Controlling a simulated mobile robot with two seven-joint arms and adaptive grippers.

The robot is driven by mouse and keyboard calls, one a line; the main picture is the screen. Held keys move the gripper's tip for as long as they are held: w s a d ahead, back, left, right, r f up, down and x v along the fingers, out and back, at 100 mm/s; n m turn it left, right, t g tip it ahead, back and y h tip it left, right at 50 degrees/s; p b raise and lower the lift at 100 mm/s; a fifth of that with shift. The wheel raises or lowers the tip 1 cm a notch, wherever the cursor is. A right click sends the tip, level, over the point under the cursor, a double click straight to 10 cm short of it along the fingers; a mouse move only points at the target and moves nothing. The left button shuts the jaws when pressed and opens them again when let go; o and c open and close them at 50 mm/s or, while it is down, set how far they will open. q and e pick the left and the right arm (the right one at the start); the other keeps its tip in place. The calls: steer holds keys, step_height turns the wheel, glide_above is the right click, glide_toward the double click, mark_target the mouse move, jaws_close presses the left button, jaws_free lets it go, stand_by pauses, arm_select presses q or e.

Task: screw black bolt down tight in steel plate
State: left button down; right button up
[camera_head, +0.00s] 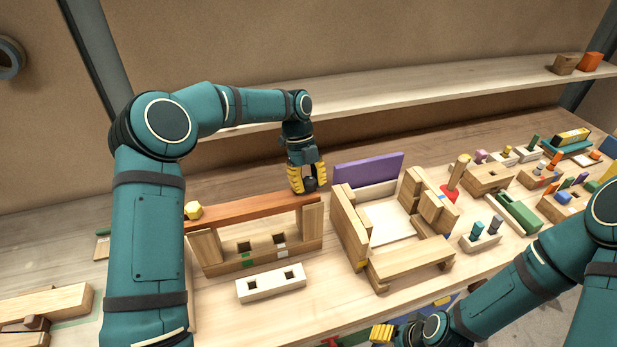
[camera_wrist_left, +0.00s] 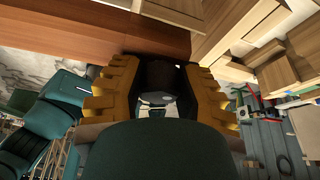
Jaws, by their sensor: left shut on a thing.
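My left gripper (camera_head: 308,180) points down at the right end of a reddish-brown beam (camera_head: 245,207). Its yellow fingers are shut on a dark, rounded piece (camera_head: 311,185), which looks like the head of the black bolt. In the left wrist view the dark piece (camera_wrist_left: 160,76) sits between the ribbed fingers, close to the beam (camera_wrist_left: 95,37). The bolt's shank and how deep it sits are hidden. I cannot make out a steel plate; the beam looks like wood. My right gripper (camera_head: 382,333) shows only in part at the bottom edge, low and away from the beam.
A yellow knob (camera_head: 193,210) stands at the beam's left end. A pale block with two square holes (camera_head: 271,284) lies in front. A wooden box frame (camera_head: 408,262) and a purple board (camera_head: 368,171) stand close on the right. Several small pegged blocks crowd the right side.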

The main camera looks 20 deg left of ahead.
arm_select(q)
steer(key=shift+s+f, duration=0.1)
steer(key=shift+f, duration=0.15)
steer(key=m+y+p, duration=0.1)
steer(key=m+p, duration=0.1)
steer(key=m, duration=0.1)
steer(key=shift+r+g, duration=0.1)
steer(key=shift+g, duration=0.2)
steer(key=m+y+p, duration=0.1)
steer(key=m, duration=0.2)
steer(key=shift+f+m+g+y, duration=0.35)
steer(key=shift+m+y, duration=0.15)
steer(key=shift+m, duration=0.5)
steer(key=m, duration=0.1)
steer(key=m+y, duration=0.1)
steer(key=m, duration=0.2)
steer(key=shift+d+f+y, duration=0.1)
steer(key=shift+f+y, duration=0.15)
steer(key=shift+y, duration=0.05)
steer(key=shift+c, duration=1.7)
jaws_free()
steer(key=shift+a+r, duration=0.15)
steer(key=shift+a, duration=0.05)
